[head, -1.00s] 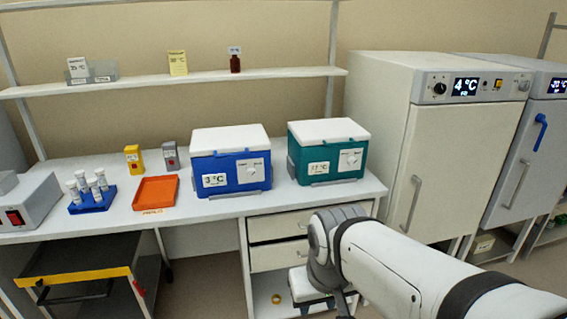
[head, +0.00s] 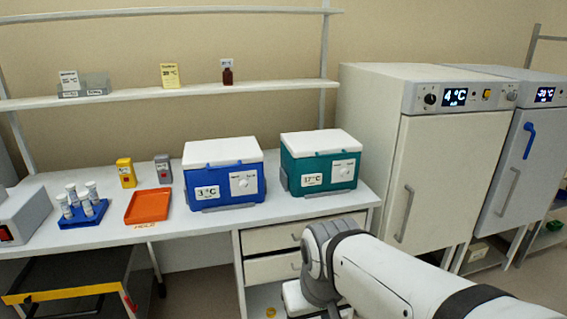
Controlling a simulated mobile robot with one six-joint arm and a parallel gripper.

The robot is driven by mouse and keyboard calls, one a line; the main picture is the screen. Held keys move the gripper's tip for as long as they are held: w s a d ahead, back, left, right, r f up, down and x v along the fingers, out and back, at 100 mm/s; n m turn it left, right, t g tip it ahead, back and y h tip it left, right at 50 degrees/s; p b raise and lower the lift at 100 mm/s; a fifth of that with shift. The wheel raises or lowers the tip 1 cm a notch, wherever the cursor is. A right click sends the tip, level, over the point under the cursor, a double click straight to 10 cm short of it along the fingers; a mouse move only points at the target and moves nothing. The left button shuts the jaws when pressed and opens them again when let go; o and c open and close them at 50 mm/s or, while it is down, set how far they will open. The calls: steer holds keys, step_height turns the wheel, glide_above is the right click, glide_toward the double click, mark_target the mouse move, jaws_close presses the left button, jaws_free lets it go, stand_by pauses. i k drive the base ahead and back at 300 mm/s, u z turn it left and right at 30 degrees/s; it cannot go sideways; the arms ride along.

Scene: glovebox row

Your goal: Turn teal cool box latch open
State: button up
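The teal cool box (head: 308,168) stands on the bench with its white lid closed. Its front carries a white label reading about 17 °C. To the right of the label is a pale latch plate with a round knob (head: 343,170). The knob is too small to tell its exact angle. My arm reaches in from the lower right, below and in front of the teal box, clear of it. The fingers of my gripper do not show; the arm's far end runs out at the bottom edge.
A blue cool box (head: 222,180) labelled 3 °C stands close left of the teal one. Further left are an orange tray (head: 149,206) and a blue tube rack (head: 82,218). A shelf (head: 170,91) runs above. A tall 4 °C cabinet (head: 425,165) stands right of the bench.

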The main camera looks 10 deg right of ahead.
mark_target(345, 172)
steer(key=u, duration=0.3)
steer(key=i, duration=1.1)
steer(key=z, duration=0.45)
